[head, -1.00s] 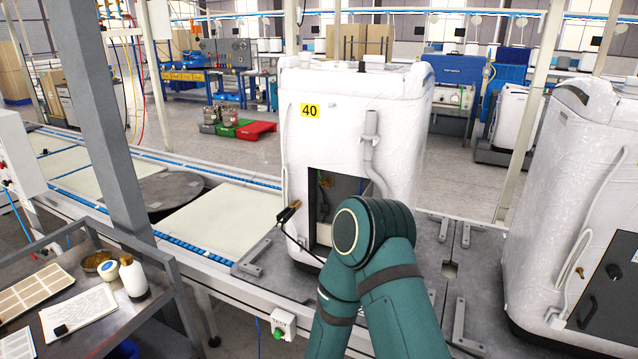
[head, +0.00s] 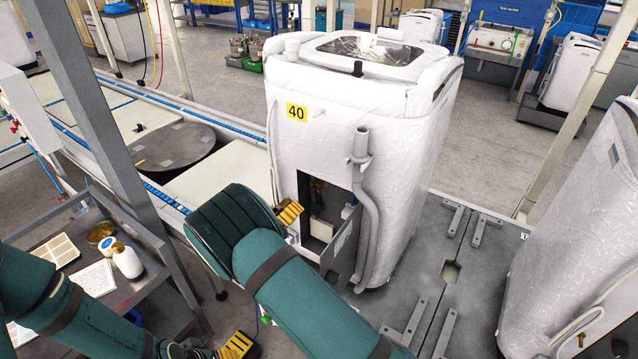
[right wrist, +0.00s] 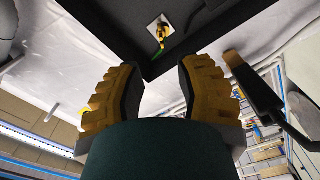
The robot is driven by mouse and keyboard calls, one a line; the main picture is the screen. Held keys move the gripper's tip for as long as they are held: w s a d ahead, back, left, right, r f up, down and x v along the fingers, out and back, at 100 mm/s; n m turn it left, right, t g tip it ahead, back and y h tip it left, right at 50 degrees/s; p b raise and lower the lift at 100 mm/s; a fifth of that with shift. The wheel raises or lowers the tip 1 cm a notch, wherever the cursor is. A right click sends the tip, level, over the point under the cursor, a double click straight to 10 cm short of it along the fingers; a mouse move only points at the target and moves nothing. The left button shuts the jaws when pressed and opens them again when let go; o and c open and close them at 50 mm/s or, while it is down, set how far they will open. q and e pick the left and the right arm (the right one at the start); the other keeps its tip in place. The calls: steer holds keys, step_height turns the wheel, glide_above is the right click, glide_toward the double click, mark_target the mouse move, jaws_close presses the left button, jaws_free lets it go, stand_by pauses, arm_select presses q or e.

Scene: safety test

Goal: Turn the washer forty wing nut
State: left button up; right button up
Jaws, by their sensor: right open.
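The washer (head: 310,150) is white, wrapped in plastic, with a yellow 40 label (head: 296,112). Its low front compartment (head: 322,228) is open. A small brass fitting, seemingly the wing nut (right wrist: 161,31), sits on a pale plate inside the dark compartment in the right wrist view, with a green bit below it. My right gripper (head: 288,212) is in front of the washer, left of the opening. In the right wrist view its yellow fingers (right wrist: 155,85) are spread and empty, apart from the fitting. My left gripper (head: 237,346) is low in the head view, partly hidden.
A grey panel (head: 343,245) stands out at the opening's right side, beside a grey hose (head: 368,215). Another wrapped washer (head: 580,220) stands at the right. A dark cart (head: 150,285) with a white bottle (head: 127,260) and a grey post (head: 95,110) are at the left.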

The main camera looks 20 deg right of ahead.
mark_target(316, 189)
steer(key=x, duration=1.2)
steer(key=shift+d+p, duration=0.1)
steer(key=shift+p, duration=0.3)
steer(key=shift+o, duration=0.3)
jaws_close()
